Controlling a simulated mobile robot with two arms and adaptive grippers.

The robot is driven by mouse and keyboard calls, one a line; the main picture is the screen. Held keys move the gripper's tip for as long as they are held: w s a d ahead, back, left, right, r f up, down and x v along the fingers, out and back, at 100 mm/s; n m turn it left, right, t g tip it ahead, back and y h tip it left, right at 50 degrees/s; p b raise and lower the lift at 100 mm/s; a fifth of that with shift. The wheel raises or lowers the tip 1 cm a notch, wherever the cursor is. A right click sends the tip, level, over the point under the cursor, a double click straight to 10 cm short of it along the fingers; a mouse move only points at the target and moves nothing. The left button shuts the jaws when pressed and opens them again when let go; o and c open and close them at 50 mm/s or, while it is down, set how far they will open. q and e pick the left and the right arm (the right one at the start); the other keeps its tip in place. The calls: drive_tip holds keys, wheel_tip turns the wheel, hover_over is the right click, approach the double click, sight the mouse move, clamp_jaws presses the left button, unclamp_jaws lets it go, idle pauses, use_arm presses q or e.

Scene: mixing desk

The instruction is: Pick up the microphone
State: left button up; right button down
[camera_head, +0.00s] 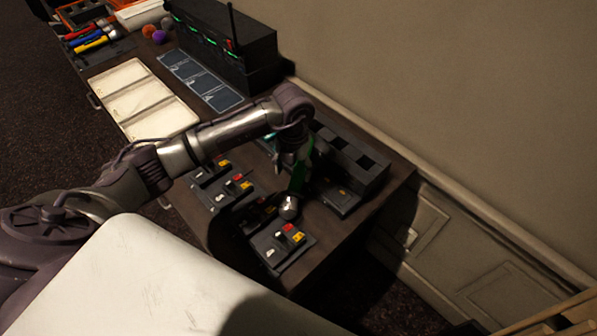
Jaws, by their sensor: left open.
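A microphone with a round silver head (289,207) and a part that looks green is near the right end of the dark desk (337,243). Its head points toward the lower part of the picture. My left gripper (292,168) reaches down over the desk from the wrist above and is open right by the microphone's body. The gripper and shadow hide part of the body, so I cannot tell whether the fingers touch it. My right gripper is not in view.
Small dark control modules with red, yellow and white knobs (283,246) lie close around the microphone. A dark slotted rack (349,160) stands behind it against the wall. A cream three-part tray (143,101) and a black rack unit with an antenna (222,45) are farther left.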

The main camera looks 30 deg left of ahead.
sight(295, 182)
use_arm(q)
drive_tip(key=shift+f, duration=0.3)
drive_tip(key=f, duration=0.1)
drive_tip(key=p, duration=0.1)
drive_tip(key=d+f+p, duration=0.1)
drive_tip(key=shift+s+f, duration=0.3)
drive_tip(key=shift+s, duration=0.05)
wheel_tip(295, 182, down, 2)
drive_tip(key=shift+a+f, duration=0.1)
drive_tip(key=shift+f, duration=0.2)
drive_tip(key=shift+w, duration=0.1)
clamp_jaws()
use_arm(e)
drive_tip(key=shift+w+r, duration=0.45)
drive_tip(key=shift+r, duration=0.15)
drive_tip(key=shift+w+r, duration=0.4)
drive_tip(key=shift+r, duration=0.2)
